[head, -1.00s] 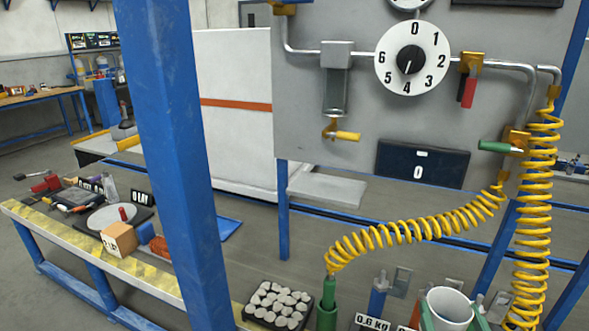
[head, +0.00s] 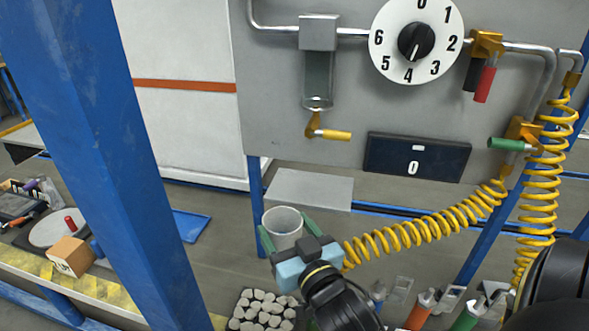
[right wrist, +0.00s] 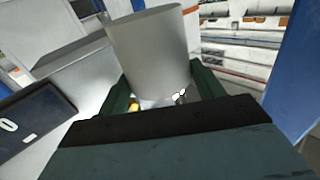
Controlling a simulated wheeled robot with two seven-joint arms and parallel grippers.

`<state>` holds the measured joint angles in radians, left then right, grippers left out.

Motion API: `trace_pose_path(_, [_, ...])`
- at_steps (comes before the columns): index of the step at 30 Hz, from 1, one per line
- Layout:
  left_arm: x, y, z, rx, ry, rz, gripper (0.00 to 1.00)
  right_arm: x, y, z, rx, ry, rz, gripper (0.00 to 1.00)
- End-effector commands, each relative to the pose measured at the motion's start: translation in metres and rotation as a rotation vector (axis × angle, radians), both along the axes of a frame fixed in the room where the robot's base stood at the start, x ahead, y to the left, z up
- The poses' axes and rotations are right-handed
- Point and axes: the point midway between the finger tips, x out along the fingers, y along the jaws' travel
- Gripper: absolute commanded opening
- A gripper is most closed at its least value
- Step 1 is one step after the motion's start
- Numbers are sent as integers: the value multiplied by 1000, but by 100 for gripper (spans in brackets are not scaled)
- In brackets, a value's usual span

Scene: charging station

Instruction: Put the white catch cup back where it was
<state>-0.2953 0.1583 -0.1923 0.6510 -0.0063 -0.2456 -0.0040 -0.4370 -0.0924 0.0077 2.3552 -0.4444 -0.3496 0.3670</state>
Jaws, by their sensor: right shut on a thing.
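The white catch cup (head: 283,229) is a plain pale cup in the lower middle of the head view. My right gripper (head: 286,236) is shut on it, with one green finger on each side, and holds it upright or nearly so. In the right wrist view the cup (right wrist: 150,48) stands up between the dark green fingers (right wrist: 165,88), and its lower part is hidden behind the gripper body. A grey shelf plate (head: 312,190) on the panel lies just behind and above the cup in the head view. My left gripper is not in view.
Above the plate hang a sight tube (head: 318,75) and a yellow-handled tap (head: 333,134). A yellow coiled hose (head: 430,228) runs right of the gripper. A blue post (head: 95,150) stands at left. A tray of grey stones (head: 262,312) and several bottles are at the bottom.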

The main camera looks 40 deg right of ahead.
Motion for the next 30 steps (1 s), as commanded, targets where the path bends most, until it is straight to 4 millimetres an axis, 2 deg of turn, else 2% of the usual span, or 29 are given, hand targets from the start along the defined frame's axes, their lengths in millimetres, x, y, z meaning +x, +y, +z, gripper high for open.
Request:
trace_pose_path(1, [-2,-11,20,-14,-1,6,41,-12,-15,24,4,3,-50,44])
trace_pose_path(3, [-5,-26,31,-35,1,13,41,-27,-33,41,2,4,-110,44])
trace_pose_path(9, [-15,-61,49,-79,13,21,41,-58,-66,69,-17,14,-225,44])
trace_pose_path(12, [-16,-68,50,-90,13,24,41,-59,-74,73,-24,14,-244,44])
trace_pose_path(17, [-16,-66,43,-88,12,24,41,-35,-86,72,-27,8,-245,44])
trace_pose_path(30, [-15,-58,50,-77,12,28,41,70,-136,73,-26,14,-247,44])
